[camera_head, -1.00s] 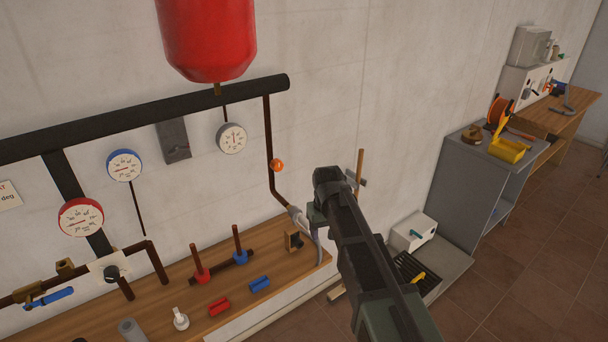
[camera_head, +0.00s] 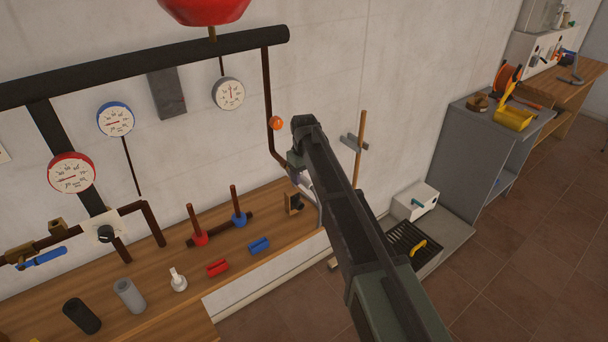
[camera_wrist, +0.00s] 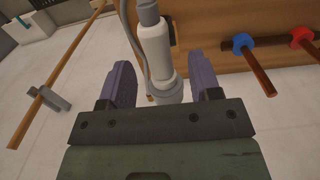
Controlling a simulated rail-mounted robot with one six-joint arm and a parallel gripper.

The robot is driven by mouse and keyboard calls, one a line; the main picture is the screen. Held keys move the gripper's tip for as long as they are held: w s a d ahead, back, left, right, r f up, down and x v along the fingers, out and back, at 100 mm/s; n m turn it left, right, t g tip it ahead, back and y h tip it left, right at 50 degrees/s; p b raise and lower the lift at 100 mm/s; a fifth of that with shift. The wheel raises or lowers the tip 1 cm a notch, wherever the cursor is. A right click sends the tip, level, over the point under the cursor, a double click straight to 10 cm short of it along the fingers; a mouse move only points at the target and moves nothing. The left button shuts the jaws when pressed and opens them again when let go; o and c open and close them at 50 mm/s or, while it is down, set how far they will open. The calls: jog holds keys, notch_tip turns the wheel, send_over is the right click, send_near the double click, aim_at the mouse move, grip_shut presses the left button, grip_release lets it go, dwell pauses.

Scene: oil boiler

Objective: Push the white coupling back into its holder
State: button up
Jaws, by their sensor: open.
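A white cylindrical coupling (camera_wrist: 156,48) stands between the spread purple fingers of my gripper (camera_wrist: 160,65) in the wrist view. A grey collar (camera_wrist: 148,12) sits at its far end, and a wider pale ring (camera_wrist: 166,90) at its near end. My gripper is open, with a gap visible on both sides of the coupling. In the head view the coupling (camera_head: 306,183) shows only partly at the lower end of the dark pipe, with my arm covering the rest. I cannot tell which part is the holder.
A grey hose (camera_wrist: 130,40) runs close beside the coupling. The wooden bench (camera_head: 160,250) holds red and blue valves, loose fittings and grey and black sleeves. A wooden stick (camera_head: 360,150) stands by the wall. Grey cabinet (camera_head: 460,160) at right; open floor in front.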

jog(key=shift+f, duration=0.85)
jog(key=shift+r, duration=0.1)
grip_shut()
jog(key=shift+s+d, duration=0.75)
jog(key=shift+s, duration=0.35)
jog(key=shift+s+d, duration=0.75)
jog(key=shift+s, duration=0.3)
jog(key=s+d+f+b, duration=0.1)
jog(key=s+f+b, duration=0.1)
jog(key=f+b, duration=0.4)
jog(key=s+d+f+b, duration=0.2)
jog(key=f+b, duration=0.5)
jog(key=b, duration=0.1)
jog(key=shift+f, duration=0.3)
jog(key=shift+a, duration=0.1)
